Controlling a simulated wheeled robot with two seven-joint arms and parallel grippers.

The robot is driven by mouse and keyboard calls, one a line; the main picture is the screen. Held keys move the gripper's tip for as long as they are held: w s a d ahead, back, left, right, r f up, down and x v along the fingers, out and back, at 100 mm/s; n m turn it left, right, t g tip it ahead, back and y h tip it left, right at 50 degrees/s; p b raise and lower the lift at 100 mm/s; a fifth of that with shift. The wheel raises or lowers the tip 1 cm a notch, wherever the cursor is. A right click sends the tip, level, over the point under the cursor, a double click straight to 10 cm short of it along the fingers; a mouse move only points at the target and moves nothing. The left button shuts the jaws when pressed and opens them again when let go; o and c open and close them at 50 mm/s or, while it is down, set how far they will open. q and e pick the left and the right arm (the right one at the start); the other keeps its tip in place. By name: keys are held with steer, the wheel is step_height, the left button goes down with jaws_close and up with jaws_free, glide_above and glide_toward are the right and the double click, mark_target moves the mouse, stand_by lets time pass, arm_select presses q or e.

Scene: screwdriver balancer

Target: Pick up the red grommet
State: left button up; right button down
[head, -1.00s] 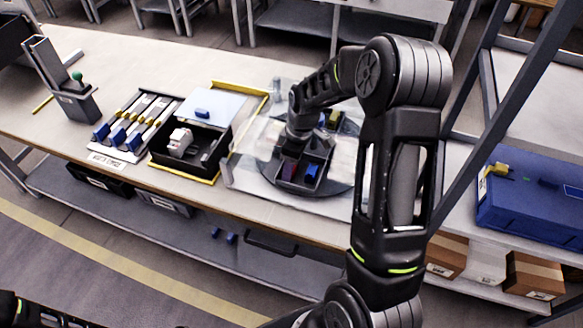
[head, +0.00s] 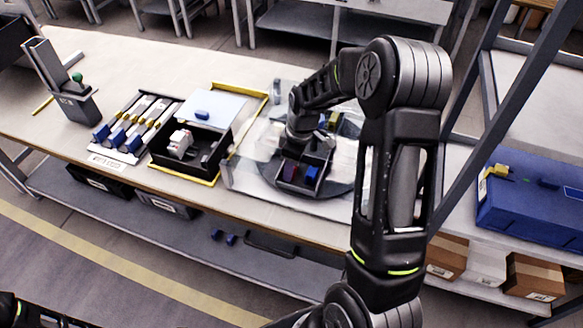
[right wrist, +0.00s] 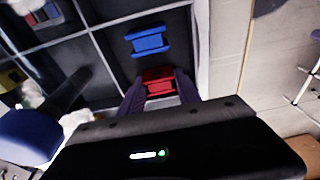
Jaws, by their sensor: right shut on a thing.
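The red grommet (right wrist: 159,80) is a small red spool in the right wrist view, in a dark compartment of the divided tray. My right gripper (right wrist: 160,88) has a finger on each side of it and is shut on it. A blue grommet (right wrist: 147,41) sits just beyond it, apart from the fingers. In the head view, the divided tray (head: 299,188) stands on a round dark plate, under my right wrist. My right arm covers part of the tray there, and the fingertips are hard to make out. My left gripper is not in view; only a bit of my left arm shows at the bottom left.
A black open box (head: 212,157) with a white part stands left of the tray. Further left is a rack (head: 130,135) with blue-ended tools and a grey stand (head: 75,100). A blue case (head: 530,200) is at the right. The table's back left is clear.

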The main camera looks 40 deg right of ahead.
step_height(320, 180, up, 10)
steer(key=shift+r+b, duration=0.1)
steer(key=shift+b, duration=0.8)
steer(key=shift+a, duration=0.1)
